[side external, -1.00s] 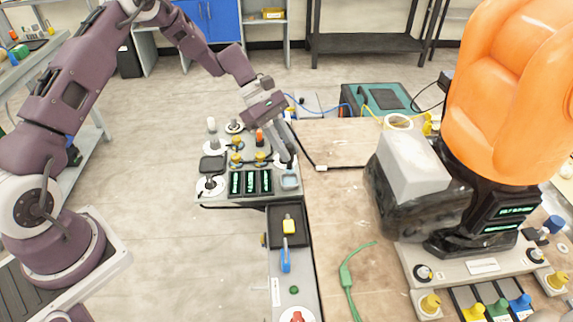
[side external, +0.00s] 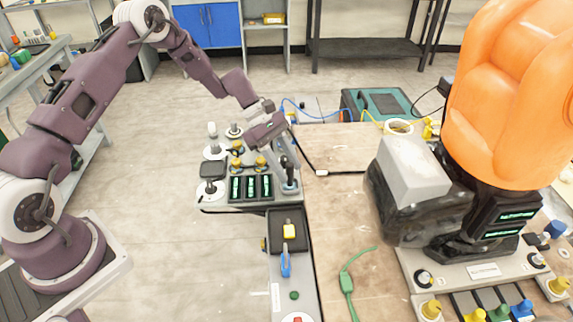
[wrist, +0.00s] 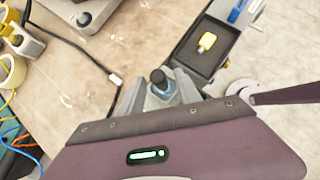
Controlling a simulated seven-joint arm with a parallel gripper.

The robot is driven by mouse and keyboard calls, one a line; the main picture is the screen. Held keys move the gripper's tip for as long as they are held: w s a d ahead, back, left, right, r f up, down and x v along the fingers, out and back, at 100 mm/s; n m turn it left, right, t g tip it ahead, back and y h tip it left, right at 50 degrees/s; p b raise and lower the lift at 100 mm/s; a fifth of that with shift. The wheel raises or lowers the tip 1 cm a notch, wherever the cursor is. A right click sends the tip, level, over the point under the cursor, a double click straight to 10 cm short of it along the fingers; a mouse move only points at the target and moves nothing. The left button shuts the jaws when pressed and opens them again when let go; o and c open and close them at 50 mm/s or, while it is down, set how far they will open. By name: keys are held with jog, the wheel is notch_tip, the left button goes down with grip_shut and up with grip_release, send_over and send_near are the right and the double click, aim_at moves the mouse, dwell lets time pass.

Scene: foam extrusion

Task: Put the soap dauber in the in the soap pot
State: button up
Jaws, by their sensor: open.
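The soap dauber (wrist: 158,76), with a dark rounded top, shows between my fingertips in the wrist view. It stands over a small pale blue-grey soap pot (side external: 291,188) at the right front corner of the grey console in the side view. The dauber's lower end looks to be inside the pot, but my fingers and the angle hide how deep. My gripper (wrist: 162,84) is open, with one finger on each side of the dauber. In the side view, my gripper (side external: 287,176) is low over the pot.
The console holds lit green displays (side external: 251,186), yellow knobs and a white-topped knob (side external: 212,131). A black tray (wrist: 190,58) with a yellow block (wrist: 207,41) is close by. A large orange foam form (side external: 512,95) stands right. The wooden tabletop (side external: 335,210) between is mostly clear.

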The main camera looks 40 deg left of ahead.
jog(key=v, duration=1.2)
jog(key=s+d+r+m+y, duration=0.2)
jog(key=s+r+m, duration=0.15)
jog(key=r, duration=0.45)
jog(key=s+d+r+m+t+y, duration=0.1)
jog(key=s+d+r+m+y, duration=0.15)
jog(key=s+r+m, duration=0.45)
jog(key=s+r+m+t+y, duration=0.1)
jog(key=s+m, duration=0.3)
jog(key=s, duration=0.7)
jog(key=s+d+r+m+t+y, duration=0.1)
jog(key=s+r+m+t+y, duration=0.1)
jog(key=s, duration=0.9)
jog(key=shift+m+t, duration=0.7)
jog(key=shift+m, duration=0.25)
